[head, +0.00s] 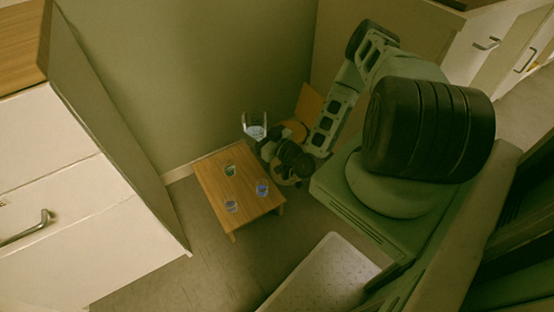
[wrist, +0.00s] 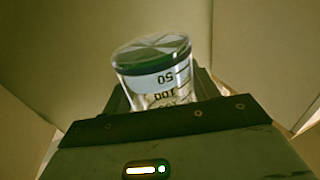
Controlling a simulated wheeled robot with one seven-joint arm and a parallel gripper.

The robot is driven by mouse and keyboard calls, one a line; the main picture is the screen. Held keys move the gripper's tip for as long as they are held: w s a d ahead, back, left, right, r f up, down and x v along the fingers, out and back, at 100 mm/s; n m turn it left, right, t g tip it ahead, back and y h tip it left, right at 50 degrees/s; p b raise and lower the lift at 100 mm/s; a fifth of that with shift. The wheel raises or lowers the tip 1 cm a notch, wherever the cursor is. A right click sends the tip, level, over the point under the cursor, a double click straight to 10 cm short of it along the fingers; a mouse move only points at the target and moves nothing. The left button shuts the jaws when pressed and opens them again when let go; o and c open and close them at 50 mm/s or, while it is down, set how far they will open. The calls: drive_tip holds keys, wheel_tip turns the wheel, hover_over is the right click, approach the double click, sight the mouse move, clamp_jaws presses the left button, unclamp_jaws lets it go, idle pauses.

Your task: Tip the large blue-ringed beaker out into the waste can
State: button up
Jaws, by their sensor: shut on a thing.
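My gripper (head: 253,122) is shut on a clear beaker (head: 256,132), held in the air just beyond the far right corner of the small table. In the wrist view the beaker (wrist: 155,72) fills the middle above the gripper body. It has printed marks and a dark band at its end that looks green in this tinted light; I cannot confirm blue. On the table stand a green-toned beaker (head: 230,170), a blue-toned beaker (head: 262,187) and a greyish beaker (head: 231,206). I cannot make out a waste can.
The low wooden table (head: 215,185) stands near the back wall. An orange panel (head: 308,103) shows behind my arm, partly hidden. A white drawer cabinet (head: 70,220) is at left, and pale cabinets (head: 490,50) are at upper right. Floor is bare in front of the table.

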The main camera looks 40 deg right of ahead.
drive_tip(key=w+d+f+y+b, duration=0.1)
drive_tip(key=w+d+f+b, duration=0.1)
drive_tip(key=d+f+b, duration=0.4)
drive_tip(key=w+d+f+n+b, duration=0.1)
drive_tip(key=d+f+b, duration=0.1)
drive_tip(key=f+b, duration=0.65)
drive_tip(key=w+d+f+y+b, duration=0.1)
drive_tip(key=w+d+f+b, duration=0.1)
drive_tip(key=d+f+b, duration=0.5)
drive_tip(key=r+m, duration=0.1)
drive_tip(key=m, duration=0.3)
drive_tip(key=d+m+g+p, duration=0.1)
drive_tip(key=m, duration=0.3)
drive_tip(key=w+d+r+m+p, duration=0.1)
drive_tip(key=m, duration=0.3)
drive_tip(key=shift+d+r+g+y, duration=0.25)
drive_tip(key=shift+r+g+y, duration=0.05)
drive_tip(key=shift+g+y, duration=0.1)
idle(0.7)
drive_tip(key=shift+w+d+f+m, duration=0.1)
drive_tip(key=shift+d+f+m, duration=0.05)
drive_tip(key=shift+m, duration=0.55)
drive_tip(key=shift+w+d+r+m, duration=0.15)
drive_tip(key=shift+d+r+m, duration=0.25)
drive_tip(key=shift+d+m, duration=0.2)
